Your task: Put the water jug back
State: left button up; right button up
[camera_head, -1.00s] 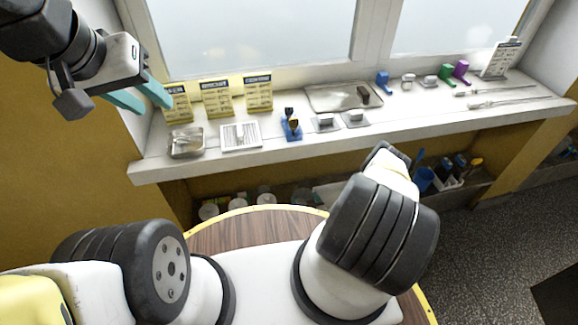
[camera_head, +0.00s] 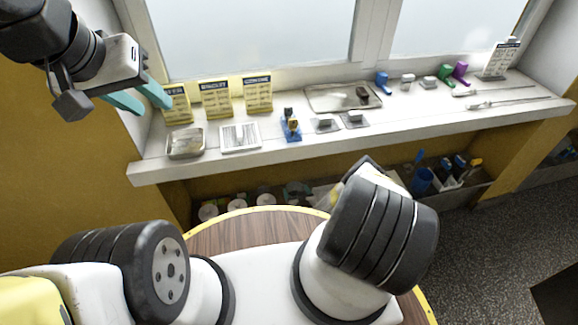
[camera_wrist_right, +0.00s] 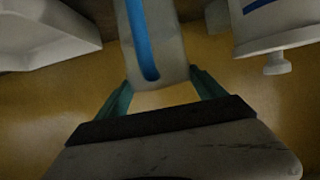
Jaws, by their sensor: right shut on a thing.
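In the right wrist view my right gripper (camera_wrist_right: 162,92) has its teal fingers on both sides of a pale grey piece with a bright blue stripe, apparently part of the water jug (camera_wrist_right: 171,60). The gripper is shut on it. The rest of the jug runs out of the top of the view. In the head view the right gripper and jug are hidden behind my right arm, below the sill. My left gripper (camera_head: 140,99) is open and empty, raised at the left near the wall.
The window sill (camera_head: 350,140) holds cards, trays and small coloured tools. Under it, a shelf carries several round containers (camera_head: 237,204) and a blue cup (camera_head: 422,181). In the right wrist view a white vessel (camera_wrist_right: 285,24) with a small knob is close at the right.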

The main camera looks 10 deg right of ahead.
jog(key=o, duration=2)
jog(key=shift+o, duration=0.2)
jog(key=shift+s, duration=0.1)
jog(key=v, duration=1.1)
jog(key=shift+s+r, duration=0.25)
jog(key=shift+s, duration=0.1)
